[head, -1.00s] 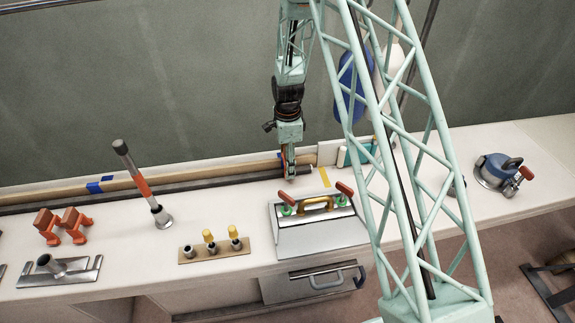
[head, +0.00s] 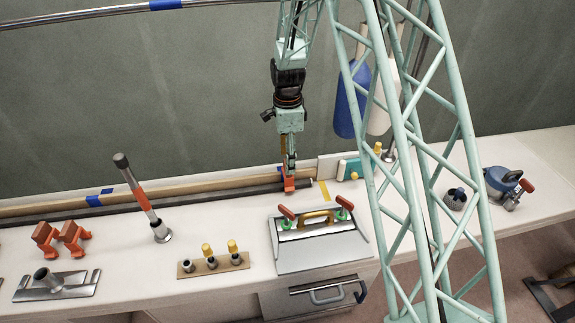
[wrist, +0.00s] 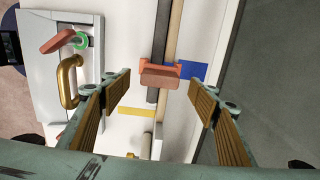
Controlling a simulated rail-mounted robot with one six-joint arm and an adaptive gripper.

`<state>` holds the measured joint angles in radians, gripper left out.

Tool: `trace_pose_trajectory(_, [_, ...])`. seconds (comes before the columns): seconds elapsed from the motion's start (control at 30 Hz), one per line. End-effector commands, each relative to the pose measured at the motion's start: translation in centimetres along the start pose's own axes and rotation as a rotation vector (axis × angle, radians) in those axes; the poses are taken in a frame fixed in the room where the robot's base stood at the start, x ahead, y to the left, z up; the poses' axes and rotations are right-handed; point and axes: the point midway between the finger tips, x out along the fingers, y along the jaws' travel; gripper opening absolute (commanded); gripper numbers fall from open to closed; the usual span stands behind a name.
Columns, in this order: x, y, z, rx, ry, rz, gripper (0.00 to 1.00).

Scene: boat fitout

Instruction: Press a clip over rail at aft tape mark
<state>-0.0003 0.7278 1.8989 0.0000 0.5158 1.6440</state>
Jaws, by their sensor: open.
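An orange-red clip (head: 288,185) is at the right end of the dark rail (head: 240,189) along the back of the bench. In the wrist view the clip (wrist: 158,78) lies across the dark rail (wrist: 159,45), beside a blue tape mark (wrist: 192,72). I cannot tell how fully it is seated. My gripper (head: 290,168) points down just above the clip. In the wrist view my gripper (wrist: 160,95) is open, its two padded fingers apart, with the clip seen ahead between them. Two more orange-red clips (head: 45,237) (head: 74,236) stand at the bench's left.
A grey case with a yellow handle (head: 316,217) and red levers sits in front of the rail end. Blue tape (head: 94,200) marks the rail farther left. A tilted tool (head: 140,195) stands mid-left.

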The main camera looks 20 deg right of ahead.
Motion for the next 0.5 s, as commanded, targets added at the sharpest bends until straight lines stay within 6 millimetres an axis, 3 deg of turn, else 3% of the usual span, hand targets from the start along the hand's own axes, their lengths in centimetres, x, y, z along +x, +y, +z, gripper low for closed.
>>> trace_pose_trajectory(0.2, [-1.3, 0.0, 0.0, 0.000, 0.000, -0.001, 0.55])
trace_pose_trajectory(0.5, [-1.5, 0.0, 0.0, 0.000, 0.000, 0.000, 0.55])
